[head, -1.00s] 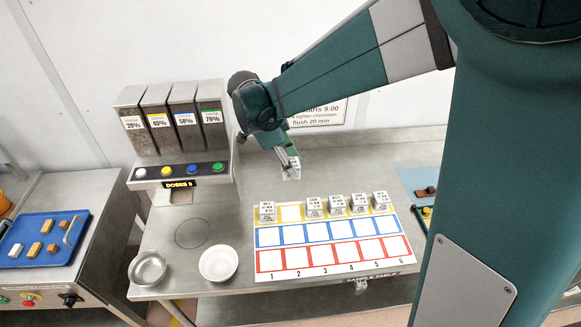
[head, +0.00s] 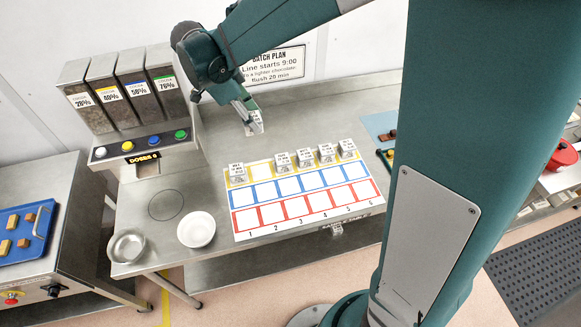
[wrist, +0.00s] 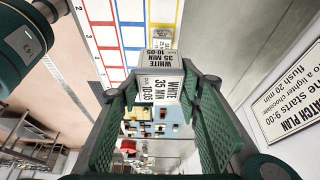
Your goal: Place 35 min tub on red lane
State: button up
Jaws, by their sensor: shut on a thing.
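My gripper (head: 250,116) is shut on a small tub (head: 256,125). The wrist view shows the held tub (wrist: 168,90) between my green fingers, its labels reading WHITE, 35 MIN, 10:05. In the head view the tub hangs above the steel table, behind the sample sheet (head: 228,197). The sheet has a yellow lane at the back, a blue lane in the middle and a red lane (head: 310,206) at the front. The red and blue lanes are empty. The yellow lane has tubs on it, with its second square (head: 262,171) bare.
Several other tubs, one at the left end (head: 237,174), stand on the yellow lane. A white bowl (head: 196,230) and a metal bowl (head: 127,246) stand left of the sheet. A dispenser (head: 140,148) stands at the back left. A batch plan sign (head: 273,66) hangs behind.

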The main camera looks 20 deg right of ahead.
jog(key=s+a+f+b, duration=0.3)
jog(key=s+a+f, duration=0.1)
jog(key=s+f, duration=0.3)
jog(key=s+a+f+b, duration=0.3)
jog(key=s+f, duration=0.4)
jog(key=s, duration=0.3)
jog(key=shift+s+a, duration=0.4)
jog(key=shift+a, duration=0.2)
jog(key=shift+f, duration=0.1)
jog(key=shift+f+b, duration=0.5)
jog(key=shift+f, duration=2.35)
jog(key=shift+f, duration=2.05)
jog(key=shift+f+b, duration=0.25)
jog(key=shift+b, duration=0.15)
